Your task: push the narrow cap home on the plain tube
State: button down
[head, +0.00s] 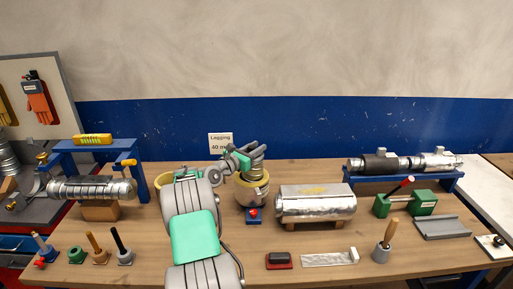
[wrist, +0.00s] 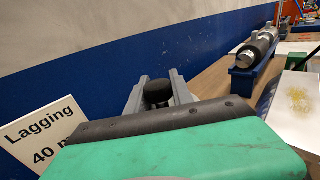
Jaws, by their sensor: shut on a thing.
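My gripper (head: 250,152) is raised over the middle of the bench, above a cream round holder (head: 252,191). In the wrist view its two grey fingers (wrist: 159,97) are shut on a dark, round-topped thing (wrist: 157,92); I cannot tell whether this is the narrow cap. A short ribbed, tan-grey piece shows below the fingers in the head view, at or in the holder's mouth; contact is unclear. A silver tube with a dark band (head: 380,164) lies on a blue rack at the back right. I cannot tell which tube is the plain one.
A ribbed metal duct (head: 92,189) lies under a blue frame at left. A foil-wrapped cylinder (head: 316,203) sits right of the holder, near a green clamp (head: 424,203). Small tools line the front edge.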

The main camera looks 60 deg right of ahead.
jog(key=shift+f, duration=0.65)
jog(key=c, duration=1)
grip_release()
jog(key=shift+c, duration=0.2)
jog(key=b+v, duration=0.3)
jog(key=v, duration=0.4)
jog(key=shift+a, duration=0.35)
jog(key=shift+w, duration=0.1)
